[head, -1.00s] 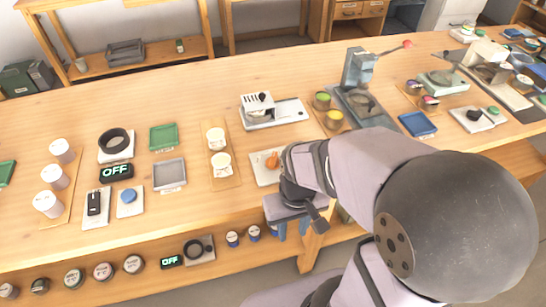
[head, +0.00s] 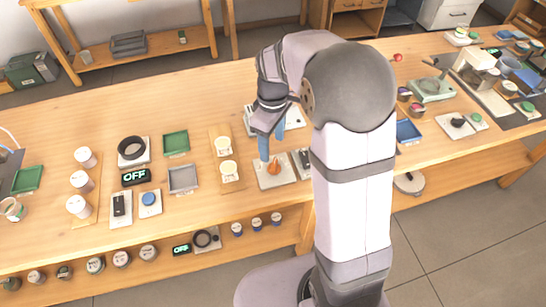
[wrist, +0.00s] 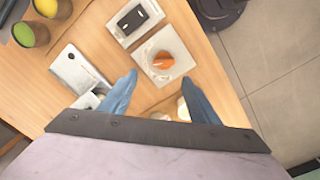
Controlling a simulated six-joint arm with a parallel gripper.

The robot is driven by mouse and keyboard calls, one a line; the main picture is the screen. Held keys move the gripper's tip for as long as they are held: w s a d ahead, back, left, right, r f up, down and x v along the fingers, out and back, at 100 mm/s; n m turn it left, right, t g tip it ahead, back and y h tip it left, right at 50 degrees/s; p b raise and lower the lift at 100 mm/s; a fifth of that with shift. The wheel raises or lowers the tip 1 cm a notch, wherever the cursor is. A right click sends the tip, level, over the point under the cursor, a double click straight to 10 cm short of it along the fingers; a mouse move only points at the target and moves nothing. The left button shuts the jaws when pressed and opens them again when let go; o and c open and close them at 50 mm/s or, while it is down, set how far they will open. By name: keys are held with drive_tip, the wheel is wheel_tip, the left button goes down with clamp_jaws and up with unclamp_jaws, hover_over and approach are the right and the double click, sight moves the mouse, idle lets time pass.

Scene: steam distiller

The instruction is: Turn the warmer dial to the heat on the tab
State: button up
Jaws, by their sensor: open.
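An orange dial (head: 273,169) sits on a pale square plate (head: 266,183) near the front edge of the bench. In the wrist view the orange dial (wrist: 163,60) shows whole on its plate (wrist: 184,62), just beyond my fingertips. My gripper (head: 271,150) is above the bench by the dial, its blue fingers pointing down. In the wrist view my gripper (wrist: 160,79) is open, with nothing between the fingers, and the dial lies ahead of the gap. I cannot make out a tab or any heat marking.
A plate with a black switch (wrist: 131,18) stands beside the dial's plate. A board with two cream-topped cups (head: 228,168) is to its left. Green and yellow cups (wrist: 24,34) stand nearby. My arm hides part of the bench.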

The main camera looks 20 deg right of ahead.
sight(273, 164)
drive_tip(key=n, duration=0.3)
drive_tip(key=shift+s, duration=0.4)
drive_tip(key=shift+f+p, duration=0.5)
drive_tip(key=shift+f, duration=3.2)
drive_tip(key=c, duration=1.1)
drive_tip(key=shift+o, duration=0.2)
